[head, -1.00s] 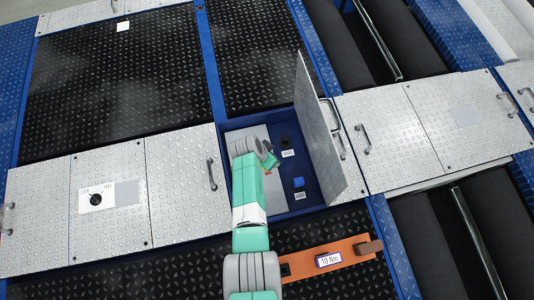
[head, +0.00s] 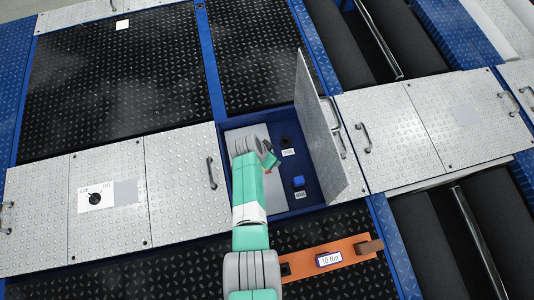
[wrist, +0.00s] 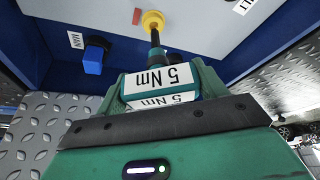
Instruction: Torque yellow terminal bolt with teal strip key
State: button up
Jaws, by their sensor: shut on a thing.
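In the wrist view my gripper (wrist: 155,95) is shut on a key (wrist: 153,79) with a teal-edged body and a white "5 Nm" label. Its dark shaft points away from me to the yellow terminal bolt (wrist: 152,20) on the grey panel. The shaft tip meets the bolt head or lies right in front of it; I cannot tell how far it is seated. In the head view my gripper (head: 268,160) is inside the open blue-walled bay, and my wrist hides the key and bolt.
A blue knob (wrist: 95,56) with a "MAIN" label is left of the key. A hinged lid (head: 318,125) stands open at the bay's right. A "10 Nm" key (head: 329,259) lies on an orange holder (head: 350,248) in front. A small red strip (wrist: 137,16) is beside the bolt.

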jog(key=shift+f, duration=0.1)
jog(key=shift+w+f, duration=0.1)
jog(key=shift+f, duration=0.55)
jog(key=shift+r+p, duration=0.55)
jog(key=shift+r, duration=0.05)
jog(key=shift+f, duration=0.1)
dwell(0.7)
jog(key=shift+f+b, duration=0.5)
jog(key=shift+f, duration=0.25)
jog(key=shift+f, duration=0.15)
jog(key=shift+n, duration=0.3)
